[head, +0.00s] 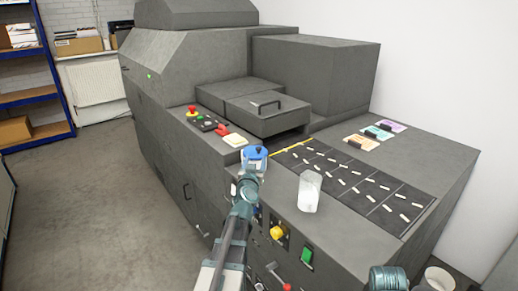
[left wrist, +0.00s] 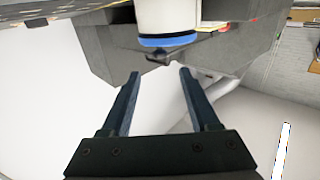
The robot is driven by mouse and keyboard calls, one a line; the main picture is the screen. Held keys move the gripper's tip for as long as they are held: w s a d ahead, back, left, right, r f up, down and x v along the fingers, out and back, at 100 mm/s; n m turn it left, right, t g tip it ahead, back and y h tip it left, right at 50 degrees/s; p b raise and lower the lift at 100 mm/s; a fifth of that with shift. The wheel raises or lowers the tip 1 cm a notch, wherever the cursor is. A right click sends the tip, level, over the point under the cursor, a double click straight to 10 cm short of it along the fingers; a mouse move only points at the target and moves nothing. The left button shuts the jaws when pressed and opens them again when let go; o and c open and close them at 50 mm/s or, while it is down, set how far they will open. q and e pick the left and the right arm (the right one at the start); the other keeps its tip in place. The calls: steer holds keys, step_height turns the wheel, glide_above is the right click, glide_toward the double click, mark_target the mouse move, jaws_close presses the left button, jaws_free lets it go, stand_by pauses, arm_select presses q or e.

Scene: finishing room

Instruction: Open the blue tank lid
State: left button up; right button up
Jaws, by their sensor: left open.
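The blue tank lid (head: 254,153) sits on a small white tank at the machine's front edge, with a dark knob on it. In the left wrist view, where the scene appears upside down, the blue lid (left wrist: 166,41) shows as a band against the white tank body (left wrist: 166,14). The lid looks seated on the tank. My left gripper (head: 246,180) is in front of the tank in the head view. In the left wrist view its fingers (left wrist: 158,75) are apart, with nothing between them, just short of the lid's knob.
A translucent white container (head: 310,190) stands right of the tank on the machine top. Behind lie a dark panel (head: 350,185) with small white pieces and a hatch with a handle (head: 265,105). Red and green buttons (head: 192,111) are left. Floor on the left is clear.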

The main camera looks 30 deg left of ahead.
mark_target(258, 149)
arm_select(q)
steer(key=x, duration=1)
steer(key=shift+c, duration=0.4)
jaws_close()
stand_by(0.9)
